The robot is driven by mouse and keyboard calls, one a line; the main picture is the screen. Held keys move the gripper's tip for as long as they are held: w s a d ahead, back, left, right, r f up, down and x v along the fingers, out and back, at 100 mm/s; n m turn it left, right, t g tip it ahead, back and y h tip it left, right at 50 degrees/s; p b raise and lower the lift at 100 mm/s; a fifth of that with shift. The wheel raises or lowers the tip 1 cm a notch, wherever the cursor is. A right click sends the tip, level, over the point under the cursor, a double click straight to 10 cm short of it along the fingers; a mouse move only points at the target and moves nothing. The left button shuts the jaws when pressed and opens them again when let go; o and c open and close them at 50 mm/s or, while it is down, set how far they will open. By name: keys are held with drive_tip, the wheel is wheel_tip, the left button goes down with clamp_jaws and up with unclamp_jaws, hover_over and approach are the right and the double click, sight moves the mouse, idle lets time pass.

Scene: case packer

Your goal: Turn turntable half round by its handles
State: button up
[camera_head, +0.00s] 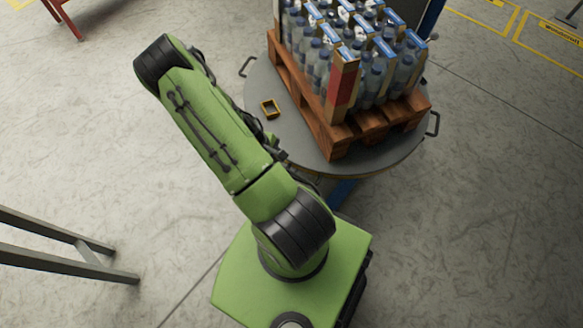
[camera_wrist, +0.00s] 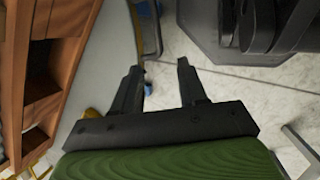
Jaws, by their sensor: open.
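The turntable (camera_head: 285,125) is a round grey disc with a loaded wooden pallet on it. One loop handle (camera_head: 246,67) stands out from its left rim, and another handle (camera_head: 434,124) from its right rim. In the wrist view the turntable (camera_wrist: 95,75) fills a strip left of my gripper (camera_wrist: 159,65). The gripper's two black fingers are apart, with nothing between them but floor and the disc's edge. A grey bent part beyond the fingertips may be a handle; I cannot tell. In the head view my green arm hides most of the gripper.
The wooden pallet (camera_head: 312,112) carries several packed bottles (camera_head: 372,82) with a red and tan upright piece at the corner. A grey metal frame (camera_head: 60,262) stands at the lower left. The floor left of the turntable is clear.

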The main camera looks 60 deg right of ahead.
drive_tip(key=b+x, duration=0.1)
drive_tip(key=x, duration=0.4)
drive_tip(key=b+x, duration=0.2)
drive_tip(key=x, duration=0.3)
drive_tip(key=b+x, duration=0.2)
drive_tip(key=x, duration=0.3)
drive_tip(key=shift+s+d, duration=0.35)
drive_tip(key=shift+r, duration=0.1)
clamp_jaws()
